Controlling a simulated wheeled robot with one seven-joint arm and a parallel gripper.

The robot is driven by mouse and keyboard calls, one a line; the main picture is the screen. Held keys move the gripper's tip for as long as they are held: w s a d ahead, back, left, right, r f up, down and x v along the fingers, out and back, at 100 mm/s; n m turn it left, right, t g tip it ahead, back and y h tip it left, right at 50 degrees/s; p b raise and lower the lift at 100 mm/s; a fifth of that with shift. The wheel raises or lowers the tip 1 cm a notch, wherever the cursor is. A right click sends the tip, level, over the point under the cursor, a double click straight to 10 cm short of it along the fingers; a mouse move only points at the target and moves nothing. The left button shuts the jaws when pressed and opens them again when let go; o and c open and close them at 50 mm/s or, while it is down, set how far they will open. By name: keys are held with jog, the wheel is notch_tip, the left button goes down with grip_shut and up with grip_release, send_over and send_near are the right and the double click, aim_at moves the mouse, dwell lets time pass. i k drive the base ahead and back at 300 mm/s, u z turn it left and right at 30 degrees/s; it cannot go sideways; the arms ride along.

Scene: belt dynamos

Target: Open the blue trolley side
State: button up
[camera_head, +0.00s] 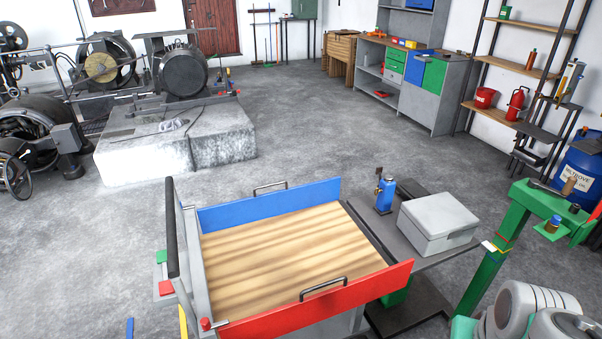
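The trolley (185,245) stands in the near middle with a wooden bed (290,265). Its blue side (275,203) stands upright along the far edge of the bed, and a dark bar handle (270,186) shows just beyond it. The red side (345,303) stands along the near edge with its own handle (323,289). A dark push bar (171,225) rises at the left end. A small red knob (206,323) sits at the near left corner. Any catch on the blue side is hidden or too small to tell. My gripper is not in view; rounded grey arm parts show at the bottom right.
A dark table (405,245) with a grey box (438,222) and a blue bottle-like tool (384,195) adjoins the trolley's right. A green stand (490,275) is further right. A concrete plinth (175,145) with machines stands back left. The floor beyond the blue side is clear.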

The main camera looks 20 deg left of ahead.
aim_at(226, 216)
jog(key=u, duration=0.3)
jog(key=i, duration=0.75)
jog(key=u, duration=1.1)
jog(key=i, duration=0.4)
jog(key=u, duration=0.45)
